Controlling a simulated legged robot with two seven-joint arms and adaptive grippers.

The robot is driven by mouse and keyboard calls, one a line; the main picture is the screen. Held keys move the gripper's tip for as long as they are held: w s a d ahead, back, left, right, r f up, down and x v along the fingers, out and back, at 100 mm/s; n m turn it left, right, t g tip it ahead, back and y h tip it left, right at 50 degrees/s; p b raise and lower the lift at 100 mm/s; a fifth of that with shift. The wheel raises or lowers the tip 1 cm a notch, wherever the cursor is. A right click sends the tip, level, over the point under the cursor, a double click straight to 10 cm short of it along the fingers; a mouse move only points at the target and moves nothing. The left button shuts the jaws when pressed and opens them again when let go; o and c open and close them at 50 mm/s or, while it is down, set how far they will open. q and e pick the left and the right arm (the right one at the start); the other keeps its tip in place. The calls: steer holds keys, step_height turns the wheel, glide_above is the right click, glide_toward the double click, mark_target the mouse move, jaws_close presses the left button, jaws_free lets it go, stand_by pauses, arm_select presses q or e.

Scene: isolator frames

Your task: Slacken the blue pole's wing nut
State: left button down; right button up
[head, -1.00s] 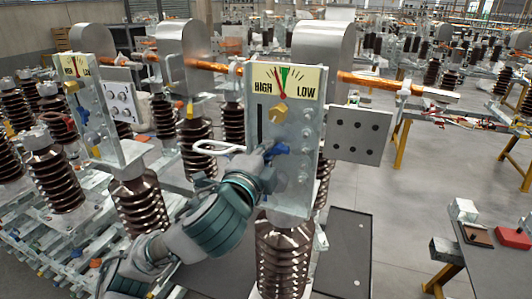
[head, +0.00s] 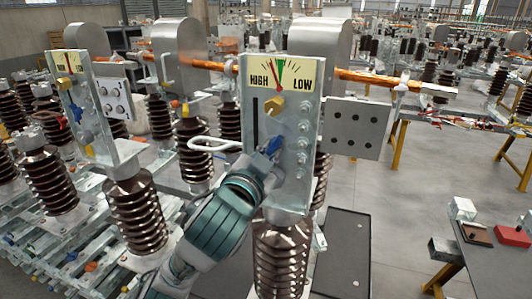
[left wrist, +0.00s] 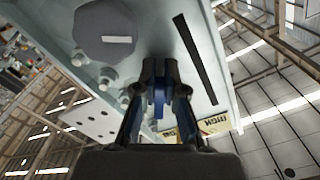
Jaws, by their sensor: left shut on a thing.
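The blue wing nut (head: 273,146) is on the lower front of the upright pale metal plate in the middle of the head view. It is tilted there, and my gripper hides part of it. My left gripper (head: 263,158) is shut on it from below left. In the left wrist view the blue nut (left wrist: 159,98) sits between the two dark fingers (left wrist: 160,75). Above it on the plate are a brass knob (head: 277,108) and a HIGH–LOW dial (head: 292,74) with a red needle near its middle-left. My right gripper is not in view.
A similar plate (head: 85,110) with its own blue nut stands at left. A dark slot runs beside the brass knob, and bolts line the plate's right side. A ribbed brown insulator (head: 281,262) stands below. A white loop (head: 210,144) projects at left.

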arm_select(q)
steer(key=shift+d+n, duration=0.1)
steer(key=shift+n, duration=0.5)
steer(key=shift+s+r, duration=0.1)
steer(key=c, duration=1.2)
jaws_free()
steer(key=shift+d, duration=0.1)
steer(key=v, duration=1.1)
steer(key=shift+s, duration=0.35)
